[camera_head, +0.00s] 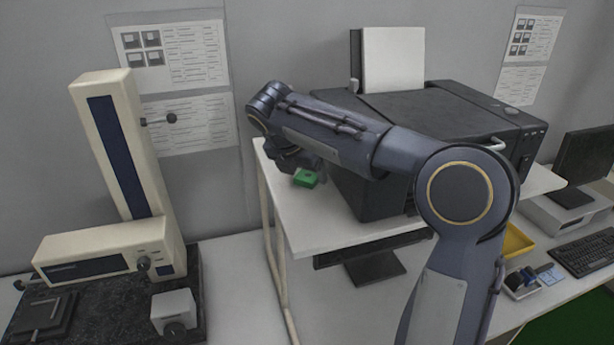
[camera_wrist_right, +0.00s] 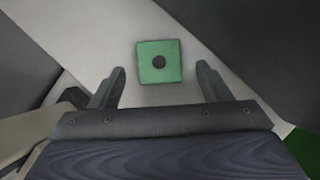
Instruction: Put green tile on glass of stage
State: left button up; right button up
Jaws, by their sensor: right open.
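The green tile (camera_head: 306,178) lies on the white raised shelf (camera_head: 330,230), near its left end beside the black printer. My left gripper is not in view.
The black printer (camera_head: 440,115) stands on the shelf right of the tile, partly behind my right arm. A white block with a knob (camera_head: 174,310) stands on the instrument's base. A yellow tray (camera_head: 517,241) and keyboard (camera_head: 585,250) are at right. Bare table lies between instrument and shelf.

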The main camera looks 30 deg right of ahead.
jog(key=shift+x, duration=0.85)
jog(key=shift+r, duration=0.15)
jog(key=shift+c, duration=1.2)
jog(key=c, duration=0.9)
jog(key=shift+r, duration=0.1)
